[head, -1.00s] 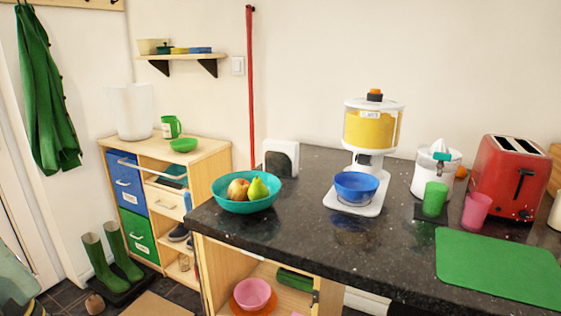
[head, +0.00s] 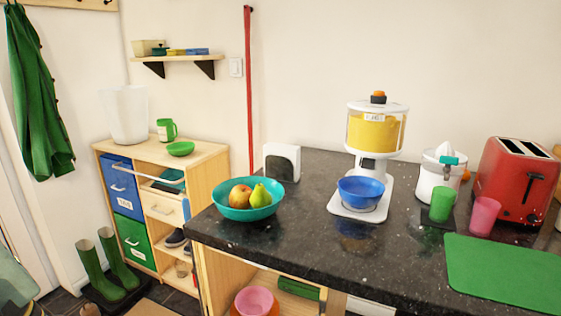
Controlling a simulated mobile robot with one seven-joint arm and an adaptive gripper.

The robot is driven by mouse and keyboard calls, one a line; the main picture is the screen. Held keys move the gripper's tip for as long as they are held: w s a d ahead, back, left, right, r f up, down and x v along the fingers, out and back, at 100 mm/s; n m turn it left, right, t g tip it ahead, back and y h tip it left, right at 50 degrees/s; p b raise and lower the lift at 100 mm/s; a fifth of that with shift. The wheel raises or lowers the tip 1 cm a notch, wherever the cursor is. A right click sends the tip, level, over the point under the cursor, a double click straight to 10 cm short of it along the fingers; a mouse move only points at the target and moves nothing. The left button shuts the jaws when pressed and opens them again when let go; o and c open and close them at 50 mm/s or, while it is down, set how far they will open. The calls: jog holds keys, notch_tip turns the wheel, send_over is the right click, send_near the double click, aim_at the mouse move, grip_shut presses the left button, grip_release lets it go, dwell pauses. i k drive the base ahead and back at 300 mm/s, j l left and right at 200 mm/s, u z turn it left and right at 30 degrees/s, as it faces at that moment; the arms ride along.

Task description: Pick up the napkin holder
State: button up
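The napkin holder (head: 282,161) appears to be the white upright block with a dark opening in its front. It stands on the dark granite counter (head: 310,232), near the back left edge. A teal fruit bowl (head: 243,212) is just in front and to its left, and hides little or none of it. My gripper is not in view. A pale shape at the lower left edge may be part of my arm; I cannot tell.
On the counter, a dispenser with a blue bowl (head: 361,189) stands mid-right. A juicer (head: 437,180), cups, a red toaster (head: 515,183) and a green mat (head: 503,270) are further right. A wooden cabinet (head: 209,183) stands left. Counter between holder and dispenser is clear.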

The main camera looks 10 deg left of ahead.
aim_at(282, 161)
jog(key=i+j+z, duration=0.1)
jog(key=i+j, duration=0.15)
jog(key=j, duration=0.25)
jog(key=i+j+z, duration=0.1)
jog(key=j, duration=0.4)
jog(key=i+j+z, duration=0.1)
jog(key=i+j, duration=0.2)
jog(key=j, duration=0.2)
jog(key=i+j+z, duration=0.1)
jog(key=j, duration=0.45)
jog(key=i+j+z, duration=0.1)
jog(key=i+j, duration=0.15)
jog(key=j, duration=0.3)
jog(key=i+j+z, duration=0.1)
jog(key=j, duration=0.5)
jog(key=i+j+z, duration=0.15)
jog(key=j, duration=0.4)
jog(key=i+j+z, duration=0.1)
jog(key=j, duration=0.5)
